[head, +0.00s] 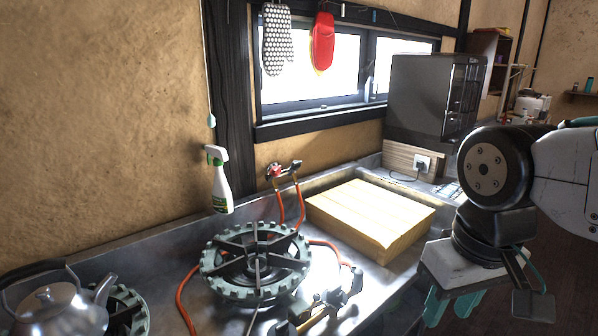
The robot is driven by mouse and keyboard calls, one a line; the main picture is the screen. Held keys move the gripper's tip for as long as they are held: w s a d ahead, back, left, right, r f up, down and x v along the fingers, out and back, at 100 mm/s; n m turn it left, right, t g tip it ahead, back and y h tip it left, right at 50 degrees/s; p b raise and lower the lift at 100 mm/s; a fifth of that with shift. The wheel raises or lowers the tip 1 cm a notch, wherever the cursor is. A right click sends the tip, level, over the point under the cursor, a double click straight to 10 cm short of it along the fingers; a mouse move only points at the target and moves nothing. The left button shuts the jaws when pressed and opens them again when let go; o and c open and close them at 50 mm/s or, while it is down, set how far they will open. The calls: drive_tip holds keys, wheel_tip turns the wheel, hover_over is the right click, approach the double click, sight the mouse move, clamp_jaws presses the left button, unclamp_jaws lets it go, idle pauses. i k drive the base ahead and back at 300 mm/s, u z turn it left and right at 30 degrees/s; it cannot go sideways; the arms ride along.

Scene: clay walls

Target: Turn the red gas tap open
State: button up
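The red gas tap (274,171) sits on a small metal fitting at the back of the counter, close to the wall below the window. Two orange hoses (300,207) run down from the fitting. The tap is small, and I cannot tell which way its handle is turned. My gripper (451,306) is at the lower right, pointing down, well to the right of the tap and nearer to me. Its two teal fingers are apart with nothing seen between them. Their lower ends are near the bottom of the picture.
A gas burner (255,264) stands in front of the tap. A wooden board (370,215) lies between the tap and my gripper. A kettle (62,308) is at the lower left, and a spray bottle (220,182) is left of the tap. A dark oven (433,97) stands behind.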

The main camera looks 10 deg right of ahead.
sight(275, 171)
drive_tip(key=z, duration=0.85)
drive_tip(key=i, duration=0.5)
drive_tip(key=u, duration=0.65)
